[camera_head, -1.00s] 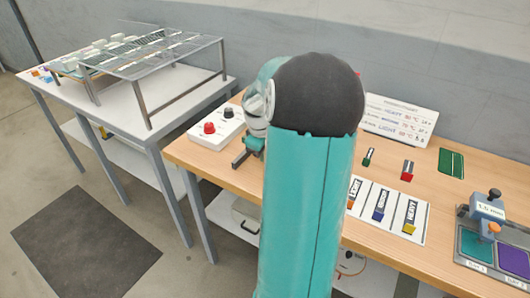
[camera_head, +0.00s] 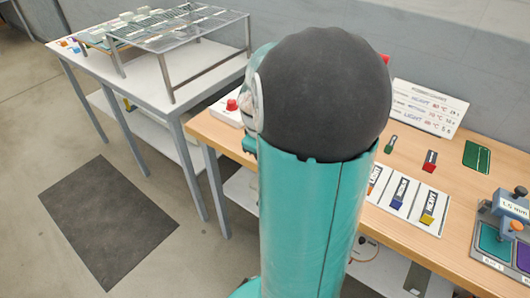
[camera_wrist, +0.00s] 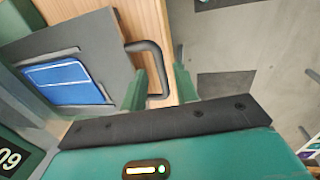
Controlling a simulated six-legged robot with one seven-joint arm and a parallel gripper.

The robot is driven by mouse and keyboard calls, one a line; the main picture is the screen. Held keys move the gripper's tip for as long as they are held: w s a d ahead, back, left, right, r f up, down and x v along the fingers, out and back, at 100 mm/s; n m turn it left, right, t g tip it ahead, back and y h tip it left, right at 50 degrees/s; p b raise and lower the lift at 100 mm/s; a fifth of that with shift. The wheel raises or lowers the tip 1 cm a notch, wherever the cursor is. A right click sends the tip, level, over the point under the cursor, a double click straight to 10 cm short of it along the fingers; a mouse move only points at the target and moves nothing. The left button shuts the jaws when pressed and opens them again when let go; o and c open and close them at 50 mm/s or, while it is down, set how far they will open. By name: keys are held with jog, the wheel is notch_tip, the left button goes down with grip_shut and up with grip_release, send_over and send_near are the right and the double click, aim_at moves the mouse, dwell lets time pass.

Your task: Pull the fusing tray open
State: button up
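My gripper (camera_wrist: 160,78) has two green fingers standing apart, one on each side of the handle's bar. A gap shows between the bar and the right finger; contact with the left finger cannot be told. In the head view my arm hides the gripper, tray and handle.
A wooden bench (camera_head: 453,180) carries a card with swatches (camera_head: 402,205), a small press (camera_head: 500,235) and a sign (camera_head: 428,107). A white table (camera_head: 160,88) with a rack (camera_head: 190,35) stands at left. Floor around the dark mat (camera_head: 108,222) is clear.

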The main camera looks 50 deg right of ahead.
jog(key=shift+r, duration=0.1)
notch_tip(320, 180, up, 13)
jog(key=a, duration=0.2)
jog(key=shift+s+a+r, duration=0.15)
jog(key=shift+a+r, duration=0.05)
dwell(0.7)
jog(key=s+a+t+y, duration=0.1)
jog(key=s+a+t, duration=0.1)
jog(key=a, duration=1.1)
jog(key=s+a+m+t+y, duration=0.1)
jog(key=s+a+t, duration=0.2)
jog(key=a, duration=1.1)
jog(key=shift+s+a+r, duration=0.15)
jog(key=shift+s+r, duration=0.05)
jog(key=shift+r, duration=0.2)
